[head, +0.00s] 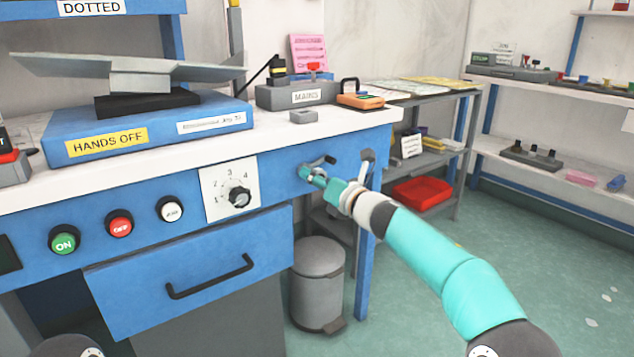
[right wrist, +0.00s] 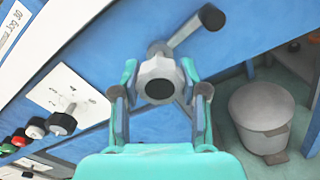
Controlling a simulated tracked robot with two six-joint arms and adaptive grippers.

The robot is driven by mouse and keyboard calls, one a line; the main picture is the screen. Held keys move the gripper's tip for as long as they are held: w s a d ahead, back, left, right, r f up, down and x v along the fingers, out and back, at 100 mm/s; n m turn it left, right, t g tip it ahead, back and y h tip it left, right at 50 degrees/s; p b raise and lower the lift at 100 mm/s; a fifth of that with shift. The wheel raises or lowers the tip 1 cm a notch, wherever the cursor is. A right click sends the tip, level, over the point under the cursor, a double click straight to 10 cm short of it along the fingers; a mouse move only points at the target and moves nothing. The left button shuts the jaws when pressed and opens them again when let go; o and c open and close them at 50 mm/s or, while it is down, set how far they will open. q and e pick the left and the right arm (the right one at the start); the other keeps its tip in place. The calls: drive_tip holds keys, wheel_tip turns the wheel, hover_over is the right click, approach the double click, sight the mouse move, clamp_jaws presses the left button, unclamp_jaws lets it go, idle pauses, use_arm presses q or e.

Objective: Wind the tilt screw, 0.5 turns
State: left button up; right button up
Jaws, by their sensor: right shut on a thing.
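The tilt screw (right wrist: 158,68) shows in the right wrist view as a grey hub with a dark round centre on the blue bench front. Its crank arm (right wrist: 193,33) points up and to the right, ending in a dark knob. In the head view the dark crank handle (head: 325,160) shows just above my right gripper (head: 308,174), which hides most of the hub. My right gripper is shut on the hub, with one finger on each side of it in the right wrist view (right wrist: 160,84). My left gripper is out of view.
A grey lever (head: 367,160) is on the bench front just right of my gripper. A numbered dial (head: 239,196) and several buttons are to its left. A drawer (head: 195,275) and a grey bin (head: 317,285) are below. The floor at the right is clear.

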drive_tip(key=shift+a+f+n, duration=0.2)
drive_tip(key=shift+f+n, duration=0.25)
drive_tip(key=shift+n, duration=0.05)
drive_tip(key=o, duration=1.1)
drive_tip(key=shift+o, duration=0.4)
drive_tip(key=shift+d+r, duration=0.1)
drive_tip(key=shift+r, duration=0.1)
drive_tip(key=v, duration=1.2)
drive_tip(key=shift+w+d, duration=0.1)
